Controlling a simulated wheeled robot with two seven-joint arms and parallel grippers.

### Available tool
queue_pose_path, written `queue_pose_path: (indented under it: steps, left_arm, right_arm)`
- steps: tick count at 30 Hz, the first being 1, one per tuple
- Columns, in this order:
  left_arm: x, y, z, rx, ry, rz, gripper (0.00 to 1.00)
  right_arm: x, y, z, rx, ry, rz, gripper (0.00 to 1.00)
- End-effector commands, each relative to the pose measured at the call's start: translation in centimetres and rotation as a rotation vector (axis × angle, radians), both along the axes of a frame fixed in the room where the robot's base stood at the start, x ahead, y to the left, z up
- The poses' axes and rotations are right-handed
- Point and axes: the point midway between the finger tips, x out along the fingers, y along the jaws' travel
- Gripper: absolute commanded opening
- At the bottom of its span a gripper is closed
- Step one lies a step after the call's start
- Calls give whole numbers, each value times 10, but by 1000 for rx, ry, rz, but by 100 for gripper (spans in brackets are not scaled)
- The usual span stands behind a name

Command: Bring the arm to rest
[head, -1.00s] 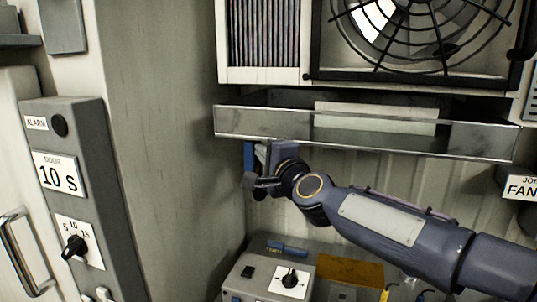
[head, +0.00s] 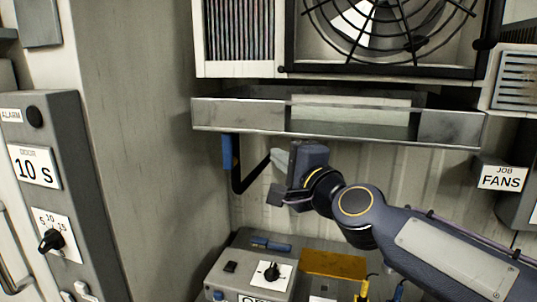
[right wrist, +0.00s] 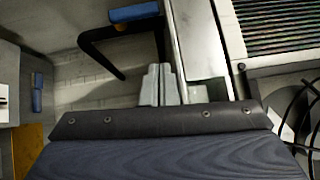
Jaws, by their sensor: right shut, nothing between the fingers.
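My right gripper (head: 278,172) is below the long metal tray (head: 455,128) under the fan, its arm coming in from the right. Its grey fingers (right wrist: 158,86) are shut together with nothing between them in the right wrist view. A black bent lever with a blue grip (head: 228,152) hangs below the tray's left end. The blue grip also shows at the top of the right wrist view (right wrist: 134,12), apart from the fingertips. My left gripper is not in view.
A control box (head: 225,276) with a black knob and a yellow panel (head: 332,264) stand below my right arm. A door panel with a dial (head: 65,190) is at the left. The caged fan (head: 385,28) is above. A box labelled FANS (head: 501,178) is at the right.

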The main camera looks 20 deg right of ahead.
Motion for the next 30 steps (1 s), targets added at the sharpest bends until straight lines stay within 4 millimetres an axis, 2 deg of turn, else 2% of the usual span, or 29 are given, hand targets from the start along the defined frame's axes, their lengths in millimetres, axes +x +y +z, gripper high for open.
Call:
queue_pose_path:
  steps: [5, 8, 11, 14, 15, 18, 21, 25, 27, 30]
  left_arm:
    - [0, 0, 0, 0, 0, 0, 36]
    - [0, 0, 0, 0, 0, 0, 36]
    - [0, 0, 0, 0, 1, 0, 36]
    - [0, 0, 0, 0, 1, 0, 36]
    - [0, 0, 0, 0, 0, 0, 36]
    - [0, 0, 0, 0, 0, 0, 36]
    - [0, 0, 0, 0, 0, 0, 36]
    - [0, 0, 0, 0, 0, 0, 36]
    - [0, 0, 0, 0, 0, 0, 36]
    - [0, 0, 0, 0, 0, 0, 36]
  right_arm:
    - [-6, -1, -2, -8, 3, 3, 0]
    - [-17, 1, -17, -92, 29, 30, 0]
    - [-44, 5, -55, -286, 97, 100, 0]
    - [-83, 7, -114, -529, 199, 208, 0]
    - [-101, 6, -140, -625, 245, 259, 0]
    - [-147, 3, -199, -829, 354, 391, 0]
    - [-191, -1, -248, -980, 446, 522, 0]
    - [-235, -5, -293, -1103, 534, 661, 0]
    - [-250, -7, -307, -1139, 563, 710, 0]
    - [-261, -8, -316, -1166, 583, 749, 0]
